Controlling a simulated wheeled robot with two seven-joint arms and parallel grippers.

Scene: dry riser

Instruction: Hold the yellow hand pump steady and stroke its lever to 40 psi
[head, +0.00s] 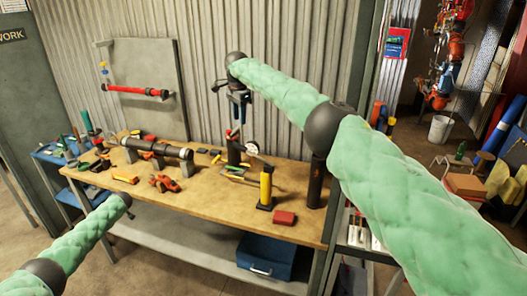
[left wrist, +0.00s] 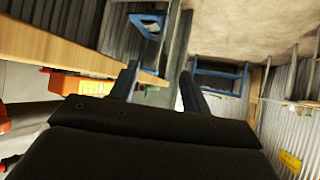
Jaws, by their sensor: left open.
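The yellow hand pump (head: 266,187) stands upright on the workbench, right of its middle, with a dark base. A thin dark bar slants from its top toward a pale round dial (head: 252,148) behind it; I cannot read the dial or tell whether the bar is the lever. My right gripper (head: 239,108) points down above the back of the bench, up and left of the pump and apart from it. Its finger gap is unclear. My left gripper (head: 128,212) is by the bench's front edge, far left of the pump. In the left wrist view its fingers (left wrist: 157,86) are apart and empty.
The workbench (head: 210,205) holds a dark pipe assembly (head: 158,150), an orange-red tool (head: 164,183), a red block (head: 284,217) beside the pump and a dark cylinder (head: 315,184) at the right end. A blue toolbox (head: 264,257) sits on the lower shelf.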

